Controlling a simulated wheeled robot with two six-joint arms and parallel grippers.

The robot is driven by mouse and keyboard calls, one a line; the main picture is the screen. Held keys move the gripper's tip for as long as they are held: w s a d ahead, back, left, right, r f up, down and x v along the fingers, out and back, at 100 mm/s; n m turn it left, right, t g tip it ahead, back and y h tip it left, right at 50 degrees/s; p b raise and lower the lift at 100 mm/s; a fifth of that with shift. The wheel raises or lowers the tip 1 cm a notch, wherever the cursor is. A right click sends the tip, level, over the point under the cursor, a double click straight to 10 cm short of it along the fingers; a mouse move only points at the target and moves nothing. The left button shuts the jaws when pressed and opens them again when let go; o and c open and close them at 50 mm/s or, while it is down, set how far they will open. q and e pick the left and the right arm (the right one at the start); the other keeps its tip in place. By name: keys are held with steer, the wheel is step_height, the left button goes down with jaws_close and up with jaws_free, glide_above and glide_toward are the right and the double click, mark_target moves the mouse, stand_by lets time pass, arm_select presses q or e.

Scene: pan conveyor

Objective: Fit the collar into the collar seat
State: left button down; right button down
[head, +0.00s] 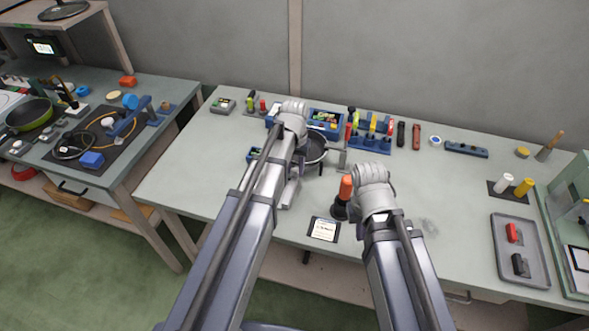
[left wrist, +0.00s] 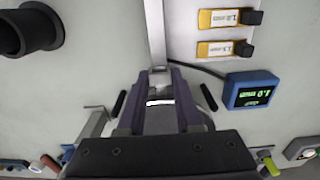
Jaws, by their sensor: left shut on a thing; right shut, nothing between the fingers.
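My left gripper (left wrist: 159,88) is shut on a small grey piece (left wrist: 160,103) with a bright white edge. It is mostly hidden between the fingers, so I cannot tell its full shape or whether it is the collar. In the head view my left wrist (head: 293,118) is over the back middle of the bench, beside a dark round pan-like part (head: 316,150). The collar seat cannot be made out for certain. A black flanged tube (left wrist: 34,30) stands apart from the fingers in the left wrist view. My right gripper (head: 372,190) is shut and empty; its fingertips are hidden.
An orange-handled tool with a black base (head: 346,187) stands just left of my right wrist. A printed card (head: 324,229) lies at the front. A small blue display (left wrist: 251,92) is near my left gripper. A grey tray (head: 520,248) is at the right.

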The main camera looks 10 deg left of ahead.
mark_target(296, 169)
arm_select(q)
steer(key=shift+w, duration=0.75)
steer(key=c, duration=0.5)
jaws_free()
steer(key=shift+r, duration=0.2)
arm_select(e)
steer(key=shift+r, duration=0.2)
arm_select(q)
step_height(296, 169, up, 8)
steer(key=p, duration=0.8)
steer(key=shift+f, duration=0.25)
arm_select(e)
step_height(296, 169, up, 8)
steer(key=shift+f, duration=0.25)
arm_select(q)
steer(key=s+d+m, duration=0.1)
steer(key=s+d, duration=0.4)
steer(key=s, duration=0.4)
steer(key=s+d+m+y, duration=0.1)
steer(key=s+d, duration=0.4)
steer(key=s, duration=0.5)
steer(key=shift+s+d+m, duration=0.2)
steer(key=shift+m, duration=0.5)
